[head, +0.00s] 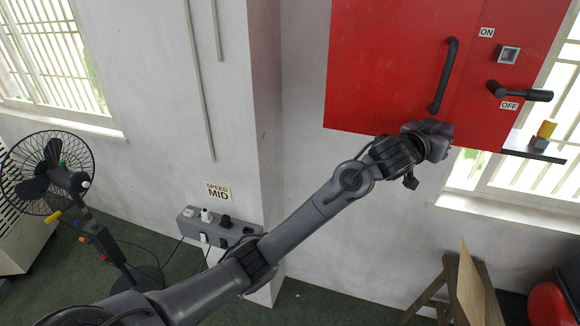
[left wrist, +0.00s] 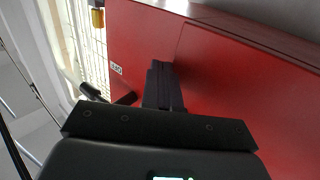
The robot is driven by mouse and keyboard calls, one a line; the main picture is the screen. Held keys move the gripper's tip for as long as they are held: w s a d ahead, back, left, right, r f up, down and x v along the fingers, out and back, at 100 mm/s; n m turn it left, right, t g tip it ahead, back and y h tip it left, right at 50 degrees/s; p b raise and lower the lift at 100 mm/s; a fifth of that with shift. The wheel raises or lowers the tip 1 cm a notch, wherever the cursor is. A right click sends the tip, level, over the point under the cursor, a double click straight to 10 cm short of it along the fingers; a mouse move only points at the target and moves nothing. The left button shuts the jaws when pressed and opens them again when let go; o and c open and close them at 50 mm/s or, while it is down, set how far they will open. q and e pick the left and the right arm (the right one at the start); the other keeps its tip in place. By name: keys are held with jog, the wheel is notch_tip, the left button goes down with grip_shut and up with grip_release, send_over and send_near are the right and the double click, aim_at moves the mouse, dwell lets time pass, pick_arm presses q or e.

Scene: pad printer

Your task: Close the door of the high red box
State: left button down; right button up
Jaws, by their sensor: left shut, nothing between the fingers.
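The high red box (head: 520,60) hangs on the wall at the upper right. Its door (head: 385,70) is the left part of the front, with a black vertical bar handle (head: 446,75). The door looks about flush with the right panel in the head view; a small gap cannot be ruled out. My left gripper (head: 440,135) is at the door's lower edge, below the handle. In the left wrist view its shut, empty fingers (left wrist: 161,72) point at the red front (left wrist: 240,90) near the seam; contact cannot be told. My right gripper is not in view.
A black lever (head: 520,92) with ON and OFF labels is on the right panel. A small shelf (head: 535,148) holds a yellow item (head: 546,129). A fan (head: 45,170), a socket strip (head: 215,225) and a wooden stand (head: 450,290) are lower down.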

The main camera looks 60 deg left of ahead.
pick_arm(q)
jog(key=shift+w+a, duration=0.2)
jog(key=shift+w, duration=0.1)
dwell(0.4)
